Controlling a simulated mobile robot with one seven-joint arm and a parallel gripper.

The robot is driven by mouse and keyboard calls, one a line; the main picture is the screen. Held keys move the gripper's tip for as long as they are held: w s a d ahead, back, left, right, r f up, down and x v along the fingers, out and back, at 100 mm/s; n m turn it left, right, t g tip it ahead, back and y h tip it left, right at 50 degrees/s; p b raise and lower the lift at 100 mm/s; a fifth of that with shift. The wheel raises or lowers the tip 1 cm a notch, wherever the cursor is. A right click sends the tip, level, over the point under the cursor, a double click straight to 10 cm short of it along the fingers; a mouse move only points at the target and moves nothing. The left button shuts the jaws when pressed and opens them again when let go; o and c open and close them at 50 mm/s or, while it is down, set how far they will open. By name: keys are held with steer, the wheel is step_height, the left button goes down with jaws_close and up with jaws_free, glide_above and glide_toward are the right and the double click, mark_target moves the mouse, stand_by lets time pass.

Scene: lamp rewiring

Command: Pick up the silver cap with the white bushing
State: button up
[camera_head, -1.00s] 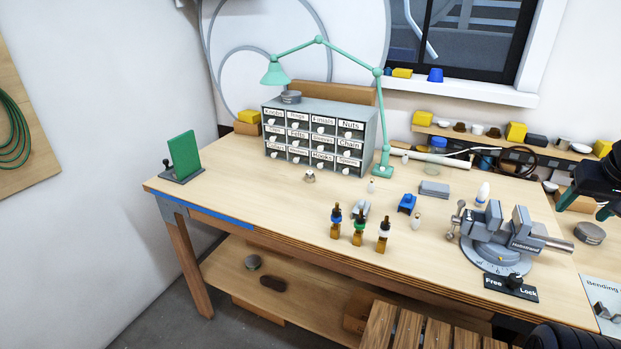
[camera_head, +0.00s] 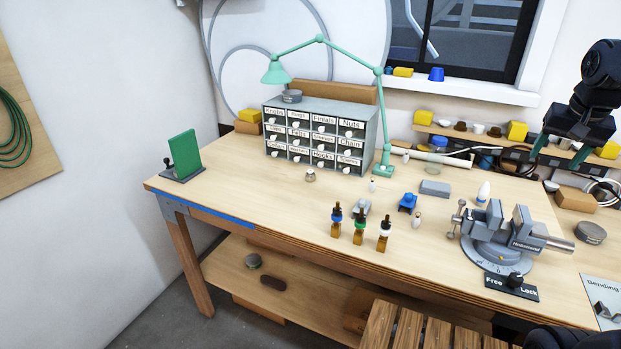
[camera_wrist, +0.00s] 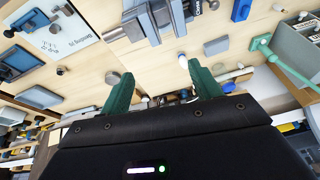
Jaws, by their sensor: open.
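A small silver piece with a pale top (camera_head: 310,175) stands on the workbench in front of the drawer cabinet. It looks like the silver cap, but it is too small to make out a bushing. Three small upright pieces with brown bases and dark tops stand nearer the front edge; the right one has a white band (camera_head: 384,234). My gripper (camera_head: 559,157) is raised at the right, far from these. In the wrist view my gripper (camera_wrist: 156,68) is open, with nothing between its green fingers. I cannot pick out the cap in that view.
A grey vise (camera_head: 497,238) stands at the right of the bench. The drawer cabinet (camera_head: 318,138) and green lamp (camera_head: 386,130) stand at the back. A green board (camera_head: 185,154) stands at the left. The bench's left part is clear.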

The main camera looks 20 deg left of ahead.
steer(key=w+a+r+m, duration=0.1)
steer(key=w+a+r, duration=0.1)
steer(key=w+a, duration=0.65)
steer(key=w+a+f+m+g+h, duration=0.1)
steer(key=w+a, duration=0.4)
steer(key=a, duration=0.3)
steer(key=w+a+f+m, duration=0.1)
steer(key=w+a, duration=0.5)
steer(key=a, duration=0.1)
steer(key=m+t+h, duration=0.1)
steer(key=m+h, duration=0.1)
steer(key=m, duration=0.1)
glide_toward(311, 171)
steer(key=shift+x, duration=5.05)
steer(key=shift+w+a, duration=0.1)
steer(key=shift+a, duration=0.05)
steer(key=c, duration=1.1)
steer(key=shift+r, duration=0.1)
